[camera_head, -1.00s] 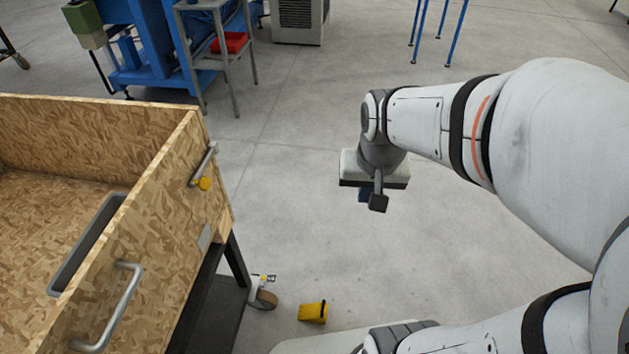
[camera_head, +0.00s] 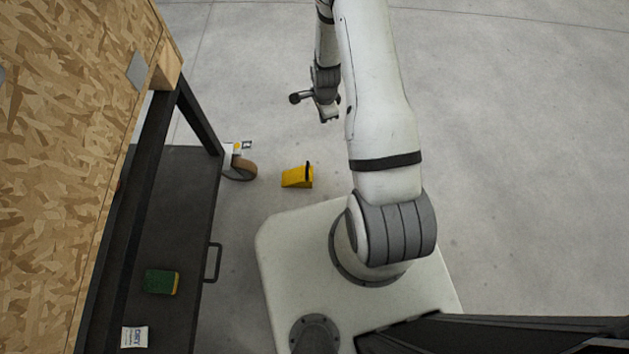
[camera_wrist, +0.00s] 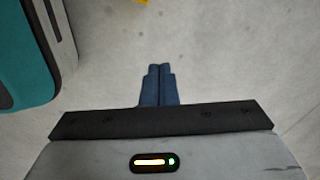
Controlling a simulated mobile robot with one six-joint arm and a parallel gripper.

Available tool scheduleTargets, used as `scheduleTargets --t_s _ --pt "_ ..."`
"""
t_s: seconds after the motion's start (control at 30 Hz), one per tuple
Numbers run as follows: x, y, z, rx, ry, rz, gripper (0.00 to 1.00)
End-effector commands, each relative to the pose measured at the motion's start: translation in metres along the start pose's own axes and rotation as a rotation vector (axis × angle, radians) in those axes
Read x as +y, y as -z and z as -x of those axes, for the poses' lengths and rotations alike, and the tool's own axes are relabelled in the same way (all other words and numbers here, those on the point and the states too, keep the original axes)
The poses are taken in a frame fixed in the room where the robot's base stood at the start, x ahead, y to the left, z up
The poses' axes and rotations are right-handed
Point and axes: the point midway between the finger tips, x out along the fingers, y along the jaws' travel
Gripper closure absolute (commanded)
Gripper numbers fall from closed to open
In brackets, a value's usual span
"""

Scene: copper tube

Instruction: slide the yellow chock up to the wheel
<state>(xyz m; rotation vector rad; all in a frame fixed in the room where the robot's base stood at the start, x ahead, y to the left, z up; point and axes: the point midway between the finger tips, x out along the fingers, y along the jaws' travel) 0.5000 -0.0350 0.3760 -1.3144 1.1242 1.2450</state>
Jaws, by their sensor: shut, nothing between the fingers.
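The yellow chock (camera_head: 296,178) stands on the concrete floor with a dark upright part at its right end. The brown caster wheel (camera_head: 241,169) of the cart is to its left, with a strip of bare floor between them. My gripper (camera_head: 328,118) is above the floor, beyond and slightly right of the chock, apart from it. In the wrist view my gripper's blue fingers (camera_wrist: 160,70) are together and hold nothing. Only a small yellow piece of the chock (camera_wrist: 141,2) shows there, at the top edge.
The wooden-sided cart (camera_head: 75,130) fills the left. Its dark lower shelf (camera_head: 185,215) holds a green and yellow sponge (camera_head: 161,281) and a white packet (camera_head: 134,337). A handle (camera_head: 213,262) sticks out from the shelf edge. The floor on the right is clear.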

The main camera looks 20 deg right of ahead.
Motion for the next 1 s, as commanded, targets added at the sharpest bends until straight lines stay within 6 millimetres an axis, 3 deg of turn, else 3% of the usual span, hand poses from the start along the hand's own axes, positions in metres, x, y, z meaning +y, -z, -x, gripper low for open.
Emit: scheduleTargets --t_s 0.03,0.1,0.2,0.3,0.4,0.53,0.73,1.0 --pt "0.012 -0.001 -0.05 -0.003 -0.018 -0.057 1.0" --pt "0.024 -0.001 -0.095 -0.002 -0.027 -0.141 1.0" --pt "0.043 -0.003 -0.151 -0.002 -0.038 -0.246 1.0" --pt "0.06 -0.005 -0.191 -0.001 -0.047 -0.33 1.0" --pt "0.072 -0.006 -0.217 0.001 -0.05 -0.386 1.0" --pt "0.08 -0.007 -0.233 0.002 -0.052 -0.422 1.0" --pt "0.083 -0.008 -0.259 0.002 -0.054 -0.428 1.0" --pt "0.085 -0.008 -0.318 0.002 -0.053 -0.426 1.0"
